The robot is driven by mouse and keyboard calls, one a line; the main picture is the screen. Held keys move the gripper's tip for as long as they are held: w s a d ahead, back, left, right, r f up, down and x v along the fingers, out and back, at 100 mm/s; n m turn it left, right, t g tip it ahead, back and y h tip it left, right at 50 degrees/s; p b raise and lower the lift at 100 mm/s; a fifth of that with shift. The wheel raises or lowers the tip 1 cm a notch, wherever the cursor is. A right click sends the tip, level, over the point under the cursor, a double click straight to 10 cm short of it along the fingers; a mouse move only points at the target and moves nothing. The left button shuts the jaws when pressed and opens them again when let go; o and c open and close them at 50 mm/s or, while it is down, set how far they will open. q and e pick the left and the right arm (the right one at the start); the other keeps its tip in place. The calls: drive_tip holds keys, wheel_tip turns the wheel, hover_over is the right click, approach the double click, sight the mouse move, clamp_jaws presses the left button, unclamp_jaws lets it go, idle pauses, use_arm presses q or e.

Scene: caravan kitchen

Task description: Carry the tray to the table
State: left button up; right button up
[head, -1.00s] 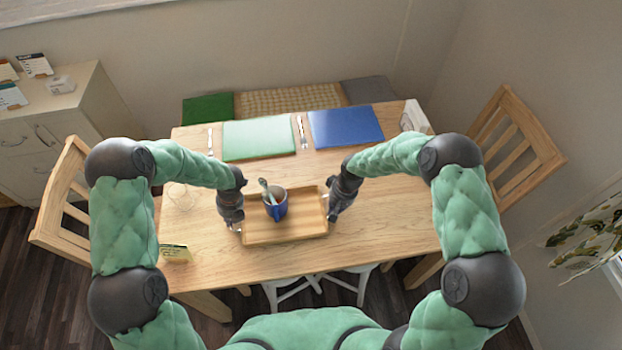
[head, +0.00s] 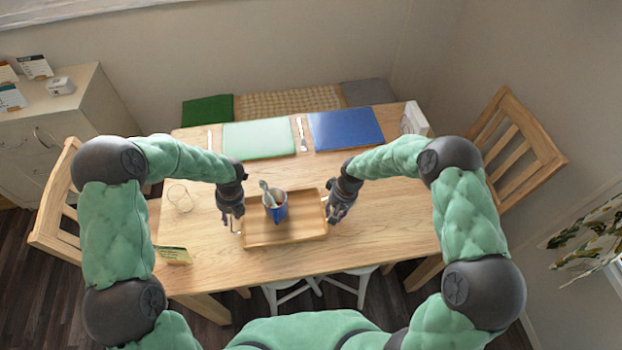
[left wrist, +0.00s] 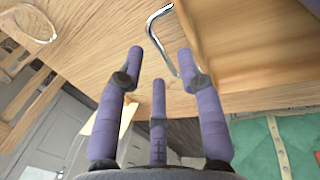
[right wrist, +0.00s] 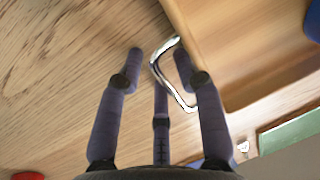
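The wooden tray (head: 290,236) rests on the wooden table (head: 370,235), near its front middle. A blue cup (head: 275,212) with a spoon in it stands on the tray. My left gripper (head: 231,219) is at the tray's left end; in the left wrist view its fingers are apart, with the metal handle (left wrist: 170,45) between them. My right gripper (head: 335,213) is at the right end; in the right wrist view its fingers are also apart around the other metal handle (right wrist: 160,72). Neither gripper is closed on a handle.
A green placemat (head: 258,138) and a blue placemat (head: 346,128) lie at the table's far side with cutlery (head: 302,134). Chairs (head: 512,145) stand at both ends. The table right of the tray is clear.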

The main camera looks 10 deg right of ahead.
drive_tip(key=shift+r, duration=0.15)
use_arm(q)
drive_tip(key=v, duration=0.3)
drive_tip(key=shift+r, duration=0.3)
use_arm(e)
wheel_tip(320, 180, up, 12)
drive_tip(key=d, duration=0.2)
drive_tip(key=shift+f, duration=0.25)
drive_tip(key=shift+w+d, duration=0.1)
